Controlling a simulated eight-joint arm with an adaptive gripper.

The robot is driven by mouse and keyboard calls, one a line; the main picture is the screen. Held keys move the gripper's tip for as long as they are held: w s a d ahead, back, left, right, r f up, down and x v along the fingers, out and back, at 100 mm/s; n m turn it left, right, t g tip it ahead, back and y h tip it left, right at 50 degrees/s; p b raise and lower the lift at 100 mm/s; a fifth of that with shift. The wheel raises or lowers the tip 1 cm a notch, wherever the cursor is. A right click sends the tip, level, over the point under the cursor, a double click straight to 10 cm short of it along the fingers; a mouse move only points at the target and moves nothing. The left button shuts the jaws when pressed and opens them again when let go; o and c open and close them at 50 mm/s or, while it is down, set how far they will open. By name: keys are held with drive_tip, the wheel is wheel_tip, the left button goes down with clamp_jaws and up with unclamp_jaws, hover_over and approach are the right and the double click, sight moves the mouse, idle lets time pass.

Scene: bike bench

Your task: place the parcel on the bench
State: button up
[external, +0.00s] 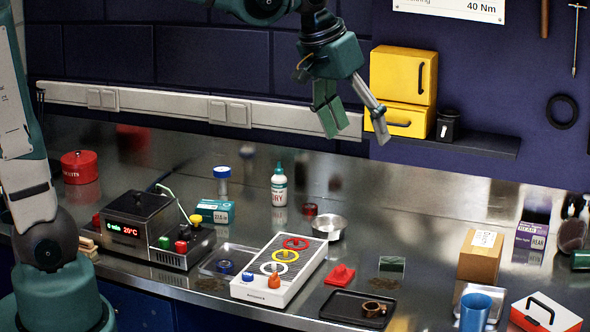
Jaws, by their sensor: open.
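A brown cardboard box with a white label, which looks like the parcel (477,264), stands upright on the right part of the metal bench (425,240). My gripper (356,128) is open and empty. It hangs high in front of the back wall, well above the bench and to the left of the parcel, and touches nothing.
A grey tray and a blue cup (475,312) stand in front of the parcel. A first-aid-like box (545,314) and a purple box (530,238) are to its right. A yellow cabinet (402,75) on a shelf (480,142) is beside my gripper. Bare bench lies left of the parcel.

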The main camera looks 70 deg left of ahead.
drive_tip(key=s+f+m+t, duration=0.1)
drive_tip(key=s+f, duration=0.2)
drive_tip(key=s, duration=0.8)
drive_tip(key=s+f+m+t, duration=0.1)
drive_tip(key=s+f, duration=0.3)
drive_tip(key=s, duration=0.8)
drive_tip(key=shift+f+m+t, duration=0.2)
drive_tip(key=shift+m+t, duration=0.2)
drive_tip(key=shift+m, duration=0.4)
